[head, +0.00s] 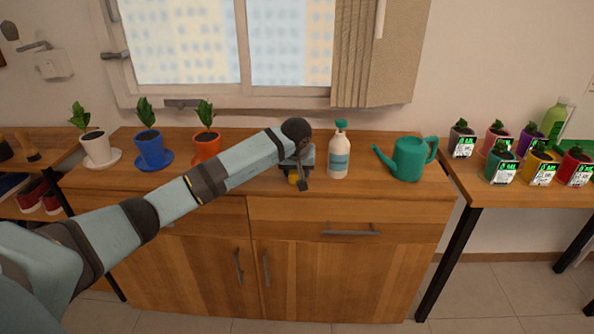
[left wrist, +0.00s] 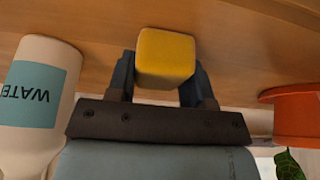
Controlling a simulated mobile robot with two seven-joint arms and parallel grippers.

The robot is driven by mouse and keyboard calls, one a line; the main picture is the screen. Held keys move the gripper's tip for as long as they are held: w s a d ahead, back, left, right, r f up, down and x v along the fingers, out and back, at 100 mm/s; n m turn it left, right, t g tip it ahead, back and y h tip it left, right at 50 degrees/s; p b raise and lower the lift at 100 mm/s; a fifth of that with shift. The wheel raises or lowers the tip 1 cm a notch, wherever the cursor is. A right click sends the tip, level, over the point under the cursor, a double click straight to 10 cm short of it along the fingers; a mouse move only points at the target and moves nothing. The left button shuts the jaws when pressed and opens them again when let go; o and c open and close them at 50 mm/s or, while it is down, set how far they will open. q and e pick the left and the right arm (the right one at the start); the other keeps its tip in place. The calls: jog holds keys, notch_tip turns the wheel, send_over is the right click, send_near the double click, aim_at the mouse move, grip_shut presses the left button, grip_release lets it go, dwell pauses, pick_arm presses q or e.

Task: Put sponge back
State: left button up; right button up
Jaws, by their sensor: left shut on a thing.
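A small yellow sponge (left wrist: 166,56) sits between the two fingers of my left gripper (left wrist: 160,78) in the left wrist view. The gripper is shut on it. In the head view the left gripper (head: 296,172) is over the wooden cabinet top (head: 262,177), between the orange pot and the white bottle. I cannot tell whether the sponge touches the cabinet top. My right gripper is not in view.
A white bottle labelled WATER (head: 339,155) stands just right of the gripper, with a green watering can (head: 409,160) beyond. Orange (head: 207,146), blue (head: 151,149) and white (head: 97,149) plant pots stand left. Several labelled pots fill the right table (head: 477,187).

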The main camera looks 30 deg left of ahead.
pick_arm(q)
jog(key=shift+f, duration=0.1)
jog(key=o, duration=0.9)
jog(key=shift+c, duration=0.2)
